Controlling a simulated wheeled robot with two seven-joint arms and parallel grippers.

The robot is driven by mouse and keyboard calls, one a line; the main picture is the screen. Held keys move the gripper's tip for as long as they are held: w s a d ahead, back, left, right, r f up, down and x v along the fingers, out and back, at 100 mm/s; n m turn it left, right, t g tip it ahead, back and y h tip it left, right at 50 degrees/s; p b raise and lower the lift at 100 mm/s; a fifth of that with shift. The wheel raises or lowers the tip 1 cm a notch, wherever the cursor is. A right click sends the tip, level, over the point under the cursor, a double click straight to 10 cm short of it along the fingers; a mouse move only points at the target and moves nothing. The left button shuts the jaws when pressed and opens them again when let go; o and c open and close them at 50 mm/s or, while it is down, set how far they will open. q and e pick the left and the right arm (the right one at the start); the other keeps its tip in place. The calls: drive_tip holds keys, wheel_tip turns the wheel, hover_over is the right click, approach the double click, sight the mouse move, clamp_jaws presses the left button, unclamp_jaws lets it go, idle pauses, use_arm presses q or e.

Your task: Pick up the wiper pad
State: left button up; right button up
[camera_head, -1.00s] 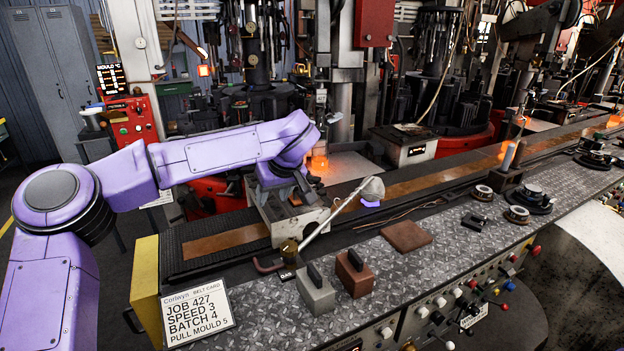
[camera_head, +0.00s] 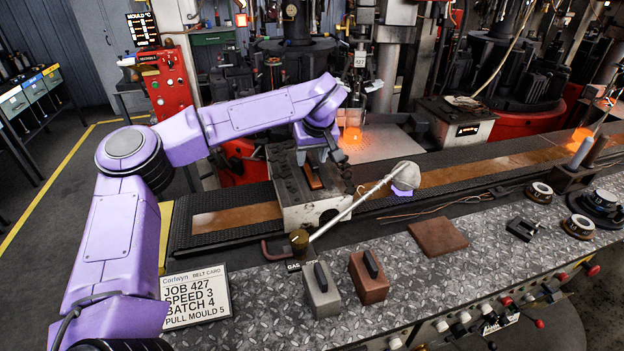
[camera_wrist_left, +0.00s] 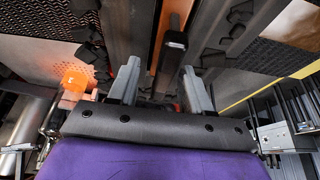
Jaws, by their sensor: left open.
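In the left wrist view the two fingers (camera_wrist_left: 163,88) stand apart. A dark bar (camera_wrist_left: 175,42) shows between and beyond them, with an orange-brown strip (camera_wrist_left: 168,14) behind it. I see no clear contact. A flat brown square pad (camera_head: 437,237) lies apart on the patterned metal bench. My right gripper is not in view.
A ladle-like rod with a pale round head (camera_head: 405,175) slants across the box's right front. A grey block (camera_head: 321,290) and a red-brown block (camera_head: 368,277), both with black handles, stand on the bench. Glowing glass (camera_head: 350,136) is close right of my left gripper.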

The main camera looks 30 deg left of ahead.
use_arm(q)
drive_tip(key=shift+w+a+f, duration=0.15)
drive_tip(key=shift+a+f, duration=0.05)
drive_tip(key=shift+f, duration=0.25)
drive_tip(key=shift+s+r, duration=0.1)
drive_tip(key=shift+s, duration=0.2)
drive_tip(key=shift+c, duration=1.2)
clamp_jaws()
